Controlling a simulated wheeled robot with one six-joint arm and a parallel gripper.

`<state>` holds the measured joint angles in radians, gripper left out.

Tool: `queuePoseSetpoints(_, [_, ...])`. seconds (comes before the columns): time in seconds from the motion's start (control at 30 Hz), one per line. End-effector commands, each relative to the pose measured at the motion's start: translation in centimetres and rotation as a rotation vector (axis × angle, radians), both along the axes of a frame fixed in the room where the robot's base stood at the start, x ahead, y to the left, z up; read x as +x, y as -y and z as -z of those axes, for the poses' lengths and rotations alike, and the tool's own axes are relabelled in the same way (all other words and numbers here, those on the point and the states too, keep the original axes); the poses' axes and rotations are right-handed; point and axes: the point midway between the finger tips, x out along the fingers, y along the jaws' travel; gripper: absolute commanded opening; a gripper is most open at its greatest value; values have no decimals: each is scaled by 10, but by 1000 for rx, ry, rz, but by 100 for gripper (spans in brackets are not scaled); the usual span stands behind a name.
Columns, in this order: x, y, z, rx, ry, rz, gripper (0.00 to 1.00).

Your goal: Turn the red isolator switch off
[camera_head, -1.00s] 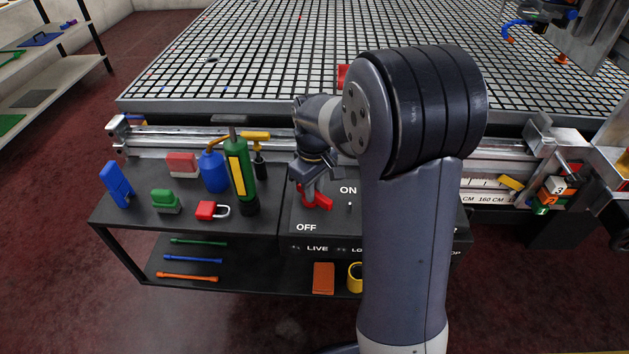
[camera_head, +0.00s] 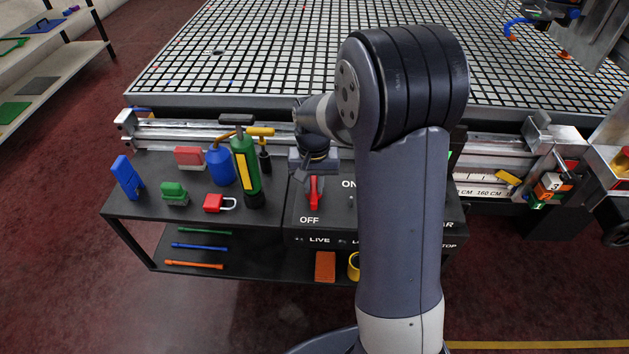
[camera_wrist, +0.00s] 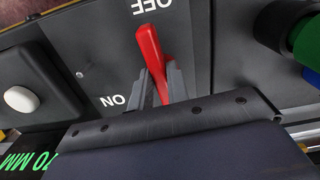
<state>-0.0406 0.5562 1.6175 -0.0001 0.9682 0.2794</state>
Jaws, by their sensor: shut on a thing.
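The red isolator switch handle (camera_head: 314,193) stands on the dark control panel (camera_head: 335,213), its visible part pointing down toward the OFF label. In the wrist view the red handle (camera_wrist: 149,48) also runs toward the OFF label, with the ON label off to the lower left. My gripper (camera_head: 314,178) is at the handle's far end in the head view. In the wrist view my gripper (camera_wrist: 158,82) has its two grey fingers on either side of the handle, shut on it. The handle's end between the fingers is partly hidden.
A white knob (camera_wrist: 21,99) sits at the left in the wrist view. The grid table (camera_head: 240,75) lies behind.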

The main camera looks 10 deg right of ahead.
Motion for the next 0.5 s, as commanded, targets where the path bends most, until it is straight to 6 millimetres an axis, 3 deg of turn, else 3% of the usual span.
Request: queuePoseSetpoints(0.5, [0, -1, 0, 0, 0, 93, 0])
